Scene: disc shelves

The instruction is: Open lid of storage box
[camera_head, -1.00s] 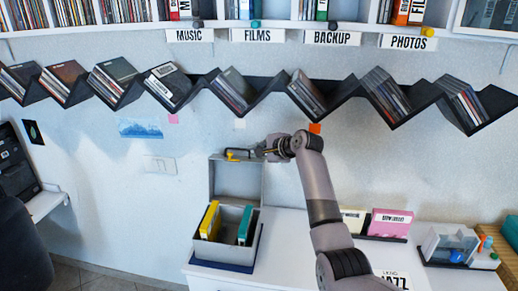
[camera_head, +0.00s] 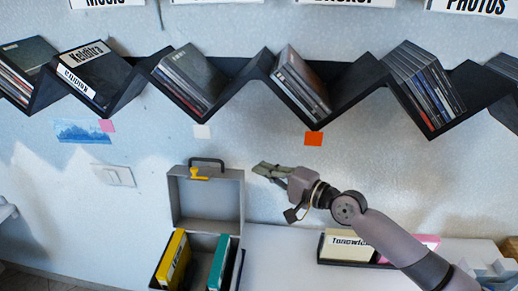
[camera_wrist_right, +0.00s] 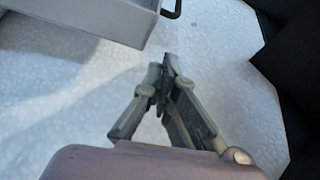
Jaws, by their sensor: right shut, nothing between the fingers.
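The grey storage box (camera_head: 242,268) stands on the white cabinet top, holding a yellow case (camera_head: 173,260) and a teal case (camera_head: 219,264). Its lid (camera_head: 208,206) stands upright at the back, with a dark handle (camera_head: 207,161) on its top edge and a yellow latch (camera_head: 198,174). My right gripper (camera_head: 262,168) is shut and empty, to the right of the lid and apart from it. In the right wrist view the closed fingertips (camera_wrist_right: 165,75) show, with the lid's grey edge (camera_wrist_right: 125,22) at the upper left. My left gripper is not in view.
A black zigzag shelf (camera_head: 240,82) with several discs runs along the wall above. A tray with a white-labelled case (camera_head: 345,246) and a pink case (camera_head: 425,241) sits right of the box. The cabinet top (camera_head: 280,250) between them is clear.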

